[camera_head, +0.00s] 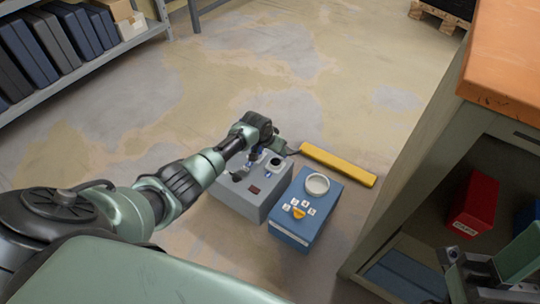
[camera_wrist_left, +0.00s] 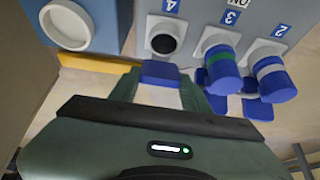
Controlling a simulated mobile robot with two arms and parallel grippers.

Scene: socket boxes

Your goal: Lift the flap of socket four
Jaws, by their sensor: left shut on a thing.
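The grey socket box (camera_head: 242,205) stands on the floor. In the left wrist view socket four (camera_wrist_left: 165,40) is a white ring with a dark, empty-looking hole, under an upside-down label 4. Its blue flap (camera_wrist_left: 160,73) stands away from the hole, between the fingertips of my left gripper (camera_wrist_left: 160,84), which is shut on it. Socket three holds a blue plug with a green band (camera_wrist_left: 222,68). Socket two holds a blue plug with a white band (camera_wrist_left: 272,78). My right gripper (camera_head: 462,268) is at the lower right; its jaws are unclear.
A blue box (camera_head: 300,232) with a white round ring (camera_head: 317,184) and several small labels stands right beside the grey box. A yellow bar (camera_head: 340,166) lies behind. An orange-topped bench (camera_head: 508,60) with a red bin (camera_head: 474,205) stands at the right. Open floor lies behind.

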